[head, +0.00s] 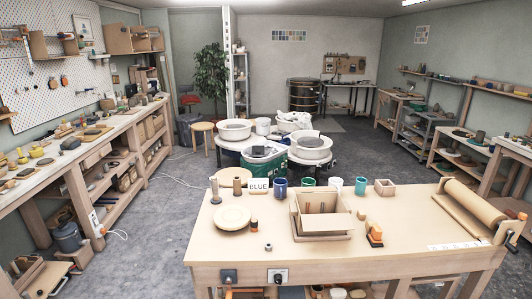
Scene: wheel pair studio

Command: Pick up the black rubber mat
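I cannot clearly identify a black rubber mat in the head view. A flat dark grey patch (327,124) lies on the floor at the back, in front of the dark round kiln; it may be a mat, but it is too far to tell its material. A small dark slab (258,151) sits on the green-sided unit between the pottery wheels; I cannot tell what it is. My gripper is not in view.
A wooden worktable (225,255) in front holds cups, a plate, a wooden box and a roller. Pottery wheels (310,142) stand behind it. A long bench (95,140) runs along the left wall. Grey floor (165,215) is open between bench and table. A stool (202,127) stands farther back.

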